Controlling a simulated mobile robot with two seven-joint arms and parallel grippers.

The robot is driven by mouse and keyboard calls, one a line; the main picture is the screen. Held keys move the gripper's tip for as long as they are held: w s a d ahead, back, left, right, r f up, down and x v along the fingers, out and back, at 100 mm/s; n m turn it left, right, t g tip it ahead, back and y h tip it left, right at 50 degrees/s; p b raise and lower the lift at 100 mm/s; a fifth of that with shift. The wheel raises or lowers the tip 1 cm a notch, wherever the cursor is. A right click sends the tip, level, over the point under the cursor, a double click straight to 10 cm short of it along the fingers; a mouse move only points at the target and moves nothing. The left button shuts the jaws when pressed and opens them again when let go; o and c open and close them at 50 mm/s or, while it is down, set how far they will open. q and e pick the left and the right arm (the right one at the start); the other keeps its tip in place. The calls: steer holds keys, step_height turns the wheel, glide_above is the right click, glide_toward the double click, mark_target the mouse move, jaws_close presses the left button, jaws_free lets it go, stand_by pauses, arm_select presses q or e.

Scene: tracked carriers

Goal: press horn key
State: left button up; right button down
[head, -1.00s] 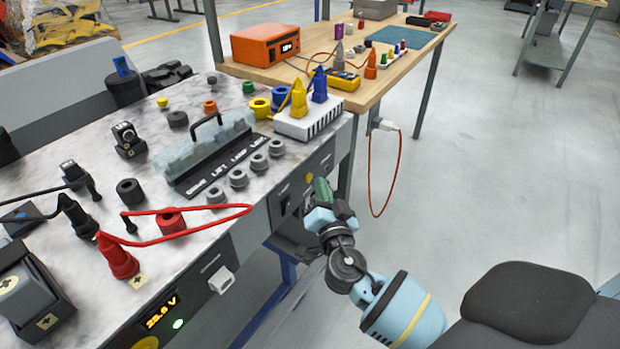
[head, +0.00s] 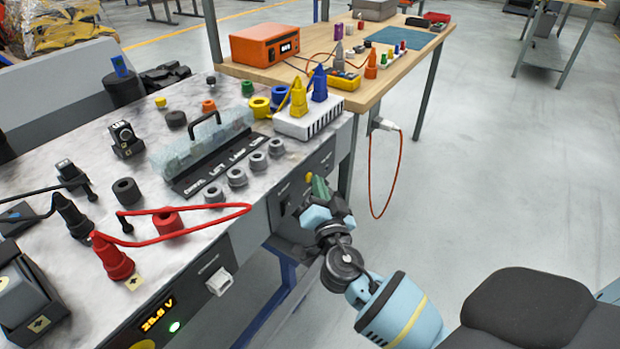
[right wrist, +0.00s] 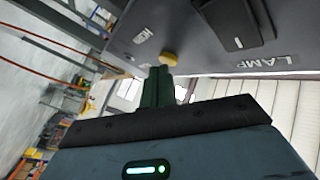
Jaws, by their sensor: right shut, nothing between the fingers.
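A round yellow button (head: 309,177) sits on the dark front panel of the marble-topped bench, near its right end. It also shows in the right wrist view (right wrist: 168,60), straight ahead of my fingers; the small label beside it is too small to read. My right gripper (head: 319,187) has its green fingers shut and empty, pointing at the panel. In the right wrist view the fingertips (right wrist: 160,72) are right at the button's lower edge; I cannot tell whether they touch it. My left gripper is not in view.
A dark rocker switch (right wrist: 232,22) marked LAMP is beside the button. On the bench top, a clear handled cover (head: 200,145) stands behind a labelled strip and several grey collars. A white block (head: 310,122) with coloured plugs is near the corner. Open floor lies to the right.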

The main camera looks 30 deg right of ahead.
steer(key=shift+w+a, duration=0.1)
steer(key=shift+w, duration=0.1)
stand_by(0.4)
steer(key=shift+s+b, duration=0.1)
steer(key=shift+b, duration=0.2)
steer(key=shift+s+d, duration=0.3)
steer(key=shift+s, duration=0.35)
steer(key=s, duration=0.1)
steer(key=s+d+b, duration=0.1)
steer(key=s, duration=0.1)
steer(key=s+d, duration=0.1)
steer(key=shift+s, duration=0.3)
